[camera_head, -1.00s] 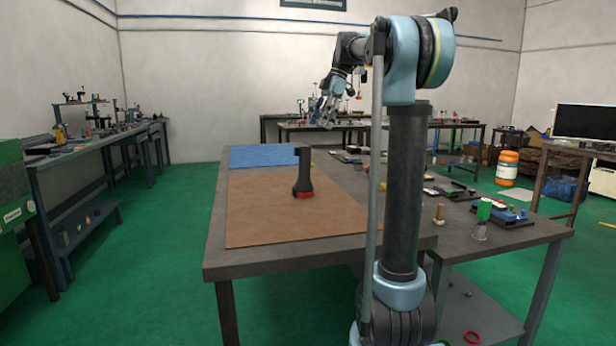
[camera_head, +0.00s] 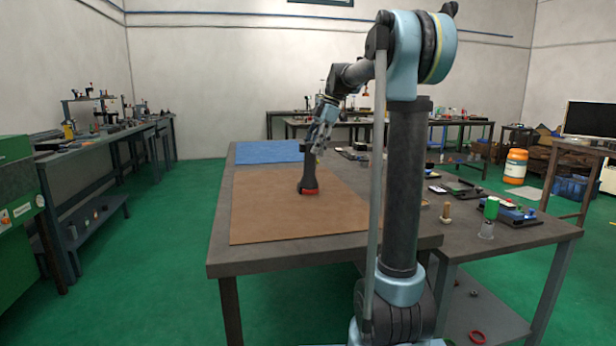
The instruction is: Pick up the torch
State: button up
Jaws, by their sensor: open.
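The torch (camera_head: 309,176) is black with a red rim at its lower end. It stands on the brown mat (camera_head: 265,220) on the table, leaning slightly. My gripper (camera_head: 316,150) is open and empty. It hangs with its fingers pointing down, close above and to the right of the torch's top in the picture. I cannot tell whether the fingers touch the torch or how far apart they are in depth.
A blue mat (camera_head: 268,151) lies at the table's far left. The brown mat around the torch is clear.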

aim_at(309, 160)
jog(key=shift+x, duration=2.7)
jog(key=shift+w, duration=0.1)
grip_shut()
